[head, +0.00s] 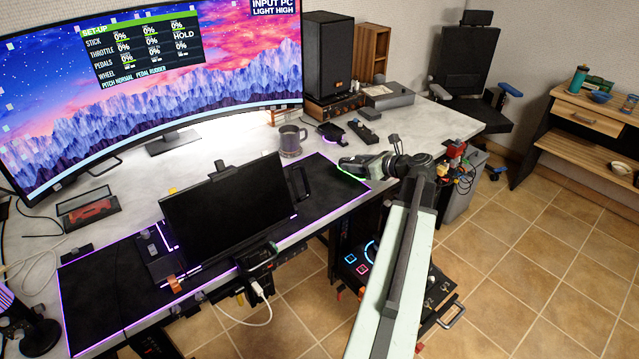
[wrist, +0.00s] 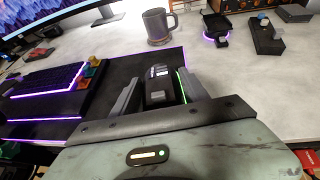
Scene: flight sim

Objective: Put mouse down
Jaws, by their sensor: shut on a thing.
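My gripper (head: 362,164) is over the right end of the black desk mat (head: 325,172), which has a glowing purple edge. In the wrist view, my gripper (wrist: 160,88) is shut on a dark mouse (wrist: 158,95) with small light marks on top. A green glowing line runs along the mouse's right side, and it also shows in the head view. The mouse is at or just above the mat (wrist: 115,68); I cannot tell if it touches. Its body is mostly hidden by my gripper in the head view.
A grey mug (head: 291,140) stands beyond the mat, and a small dark device with a purple glow (head: 331,131) is right of it. A dark screen (head: 228,208) stands on the mat to the left. The white desk (head: 420,122) is fairly clear to the right.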

